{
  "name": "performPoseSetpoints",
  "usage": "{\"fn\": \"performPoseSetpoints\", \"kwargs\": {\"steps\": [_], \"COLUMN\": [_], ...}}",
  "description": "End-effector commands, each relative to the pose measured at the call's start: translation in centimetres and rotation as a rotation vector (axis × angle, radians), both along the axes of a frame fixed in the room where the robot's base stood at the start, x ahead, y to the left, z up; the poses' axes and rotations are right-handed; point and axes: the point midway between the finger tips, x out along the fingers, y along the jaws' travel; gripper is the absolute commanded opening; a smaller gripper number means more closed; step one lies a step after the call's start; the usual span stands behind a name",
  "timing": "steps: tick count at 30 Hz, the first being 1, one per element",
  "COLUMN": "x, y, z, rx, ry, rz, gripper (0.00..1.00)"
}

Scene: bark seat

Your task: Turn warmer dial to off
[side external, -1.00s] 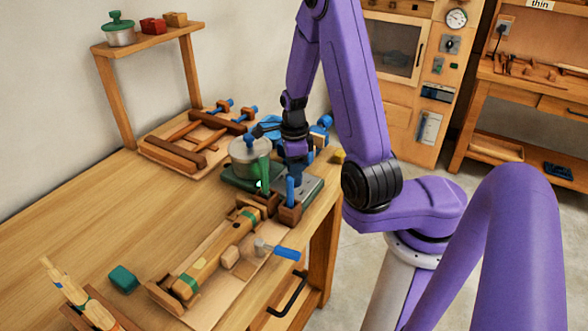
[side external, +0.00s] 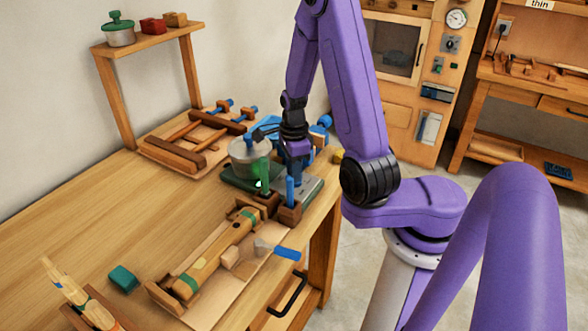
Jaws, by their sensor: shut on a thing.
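The warmer is a green base (side external: 237,180) on the bench, with a grey lidded pot (side external: 247,150) on it and a small lit green lamp (side external: 259,184) at its front. My gripper (side external: 297,172) points down just right of the pot, low over the back of a grey metal plate (side external: 312,188). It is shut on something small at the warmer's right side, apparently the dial. The dial and the fingertips are hidden by the gripper and the blue-handled tool in front, so the dial's setting cannot be read.
A blue-handled tool (side external: 290,190) stands upright in a wooden block close in front of my gripper. A wooden fixture (side external: 215,255) with another blue handle (side external: 288,254) lies nearer. A wooden rack (side external: 195,140) is behind left. The bench's left side is mostly clear.

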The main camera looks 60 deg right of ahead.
Motion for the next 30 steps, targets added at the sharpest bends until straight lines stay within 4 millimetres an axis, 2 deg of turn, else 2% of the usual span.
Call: {"fn": "performPoseSetpoints", "kwargs": {"steps": [30], "x": [0.04], "y": [0.02], "z": [0.05], "rx": [0.000], "ry": [-0.001], "rz": [0.962], "gripper": [0.00]}}
